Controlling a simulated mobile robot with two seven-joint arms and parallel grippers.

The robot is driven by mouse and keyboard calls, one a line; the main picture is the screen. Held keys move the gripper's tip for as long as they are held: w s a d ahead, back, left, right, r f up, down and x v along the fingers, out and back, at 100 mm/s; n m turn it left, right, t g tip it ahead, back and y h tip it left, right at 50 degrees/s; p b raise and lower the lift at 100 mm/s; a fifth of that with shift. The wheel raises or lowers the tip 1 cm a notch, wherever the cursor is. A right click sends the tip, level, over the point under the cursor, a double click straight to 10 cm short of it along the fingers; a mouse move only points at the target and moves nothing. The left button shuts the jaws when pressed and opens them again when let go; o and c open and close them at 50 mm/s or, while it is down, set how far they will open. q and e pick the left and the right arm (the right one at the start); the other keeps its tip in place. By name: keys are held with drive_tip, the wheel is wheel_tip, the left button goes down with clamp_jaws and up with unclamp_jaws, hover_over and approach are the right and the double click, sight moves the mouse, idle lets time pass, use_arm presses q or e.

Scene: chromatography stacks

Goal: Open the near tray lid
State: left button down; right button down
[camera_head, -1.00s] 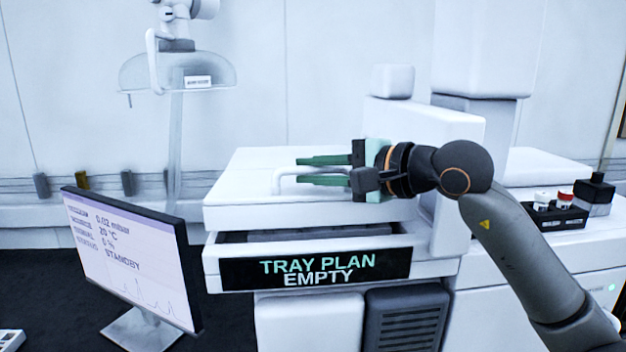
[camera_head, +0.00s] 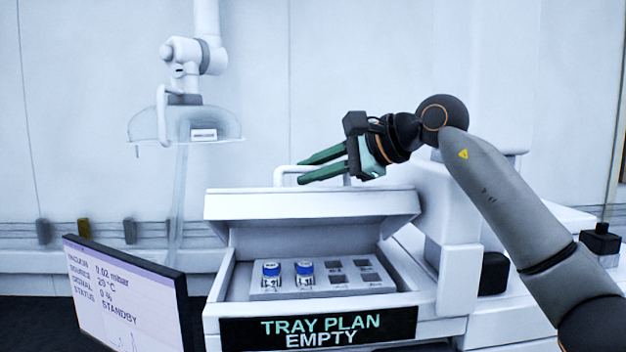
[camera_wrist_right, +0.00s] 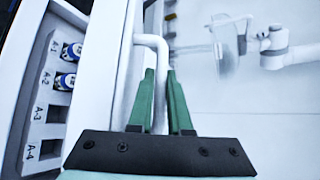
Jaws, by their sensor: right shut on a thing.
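The near tray lid (camera_head: 310,205) is white and stands tilted up above the white tray, with a gap at the front. Its white bar handle (camera_head: 284,172) rises from the lid's top. My right gripper (camera_head: 322,168) has green fingers on either side of the handle and is shut on it. In the right wrist view the handle (camera_wrist_right: 158,90) runs between the two green fingers (camera_wrist_right: 163,100). Inside the tray (camera_head: 240,283) is a grey rack (camera_head: 330,284) with two blue-capped vials (camera_head: 271,274) at its left and several empty wells. My left gripper is not in view.
A sign (camera_head: 318,328) on the tray front reads "TRAY PLAN EMPTY". A monitor (camera_head: 118,295) stands at the front left. A clear dome (camera_head: 185,125) on a white arm hangs at the back left. Small black items (camera_head: 600,240) stand at the right.

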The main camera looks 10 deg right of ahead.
drive_tip(key=shift+w+r, duration=0.15)
drive_tip(key=c, duration=1.1)
unclamp_jaws()
drive_tip(key=shift+b+v, duration=1.35)
drive_tip(key=shift+v, duration=4.95)
drive_tip(key=shift+o, duration=0.2)
